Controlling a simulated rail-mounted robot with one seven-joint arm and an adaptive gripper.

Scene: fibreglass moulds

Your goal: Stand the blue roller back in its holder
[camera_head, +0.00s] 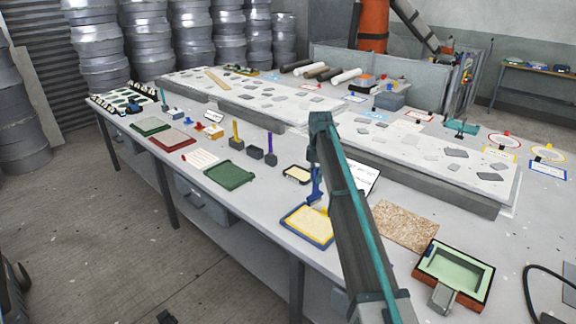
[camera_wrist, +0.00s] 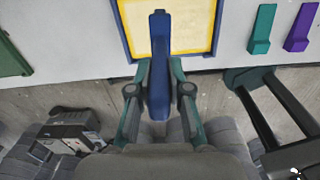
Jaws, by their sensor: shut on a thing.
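The blue roller (camera_head: 315,186) hangs below my gripper (camera_head: 318,165) in the head view, over or near a blue-framed tray with a yellow inside (camera_head: 308,222). In the wrist view my gripper (camera_wrist: 160,88) is shut on the roller's blue body (camera_wrist: 160,55), which points away over the tray. I cannot tell whether the roller touches the tray. Left of my gripper stands a row of small dark holders. One holds an upright yellow tool, another a purple tool (camera_head: 271,145). The dark holder between them (camera_head: 254,152) shows no tool in it.
A green tray (camera_head: 230,175) lies left of the holders' front. A small dark-rimmed tray (camera_head: 297,174) is close behind the roller. A tilted white sheet (camera_head: 366,180), a brown mat (camera_head: 404,226) and an orange-sided mould (camera_head: 453,274) lie to the right. Low slabs stand behind.

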